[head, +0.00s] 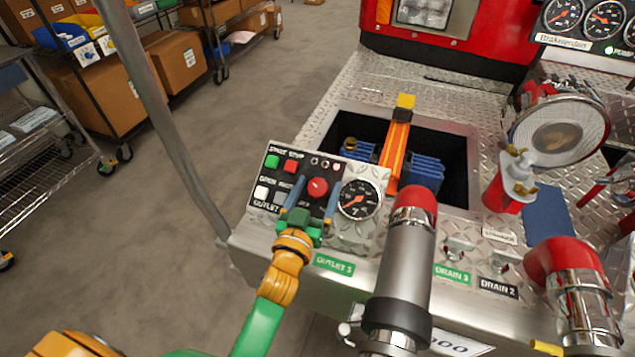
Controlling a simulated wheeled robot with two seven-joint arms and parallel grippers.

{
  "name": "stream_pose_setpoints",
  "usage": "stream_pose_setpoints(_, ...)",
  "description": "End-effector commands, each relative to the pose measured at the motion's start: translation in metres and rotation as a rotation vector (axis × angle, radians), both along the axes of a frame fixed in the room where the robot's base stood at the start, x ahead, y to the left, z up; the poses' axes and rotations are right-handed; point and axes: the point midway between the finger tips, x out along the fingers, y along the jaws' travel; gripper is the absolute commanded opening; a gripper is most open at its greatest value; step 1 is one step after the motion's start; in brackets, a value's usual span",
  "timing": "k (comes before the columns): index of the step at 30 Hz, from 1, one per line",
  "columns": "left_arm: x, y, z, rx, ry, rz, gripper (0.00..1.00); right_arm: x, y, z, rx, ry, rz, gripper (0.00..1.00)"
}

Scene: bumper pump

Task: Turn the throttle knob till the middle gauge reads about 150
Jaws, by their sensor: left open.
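A red round knob (317,187) sits on the black control panel (268,178), right of the panel's buttons. I take it for the throttle knob; its label is too small to read. My left gripper (313,194) is open over the panel, its two blue fingers on either side of the knob. I cannot tell whether they touch it. A row of dark-faced gauges shows at the top right; the middle gauge (606,19) has a red needle, its reading too small to make out. A separate gauge (358,198) stands just right of the panel. My right gripper is out of view.
A grey hose pipe with a red elbow (414,204) rises right of the near gauge. An open well (459,167) with an orange bar (396,145) lies behind. A capped outlet (556,132) and another red elbow (562,262) are at right.

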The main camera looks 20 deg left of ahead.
Motion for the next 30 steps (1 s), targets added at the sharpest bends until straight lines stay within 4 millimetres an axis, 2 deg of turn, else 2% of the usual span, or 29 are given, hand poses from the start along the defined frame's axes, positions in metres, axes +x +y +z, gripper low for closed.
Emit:
stream_pose_setpoints(4,0.0098,0.0001,0.0002,0.0,0.0,-0.001,0.83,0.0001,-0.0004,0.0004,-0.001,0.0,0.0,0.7)
stream_pose_setpoints(11,0.0108,-0.0001,0.0004,0.0,-0.001,-0.001,0.83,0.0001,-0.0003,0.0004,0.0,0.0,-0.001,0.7)
stream_pose_setpoints(14,0.0107,-0.0001,0.0004,0.0,-0.001,-0.002,0.59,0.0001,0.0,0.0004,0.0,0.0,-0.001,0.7)
stream_pose_setpoints(18,0.0106,-0.0002,0.0005,0.0,-0.001,-0.002,0.21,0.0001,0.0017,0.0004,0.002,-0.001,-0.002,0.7)
stream_pose_setpoints(20,0.0106,-0.0003,0.0005,0.0,-0.002,-0.002,0.05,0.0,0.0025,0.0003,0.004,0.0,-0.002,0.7)
stream_pose_setpoints(21,0.0106,-0.0003,0.0005,0.0,-0.002,-0.002,0.0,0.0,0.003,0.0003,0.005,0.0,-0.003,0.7)
stream_pose_setpoints(30,0.0106,0.0,0.0031,0.03,-0.001,-0.046,0.0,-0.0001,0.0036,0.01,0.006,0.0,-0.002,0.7)
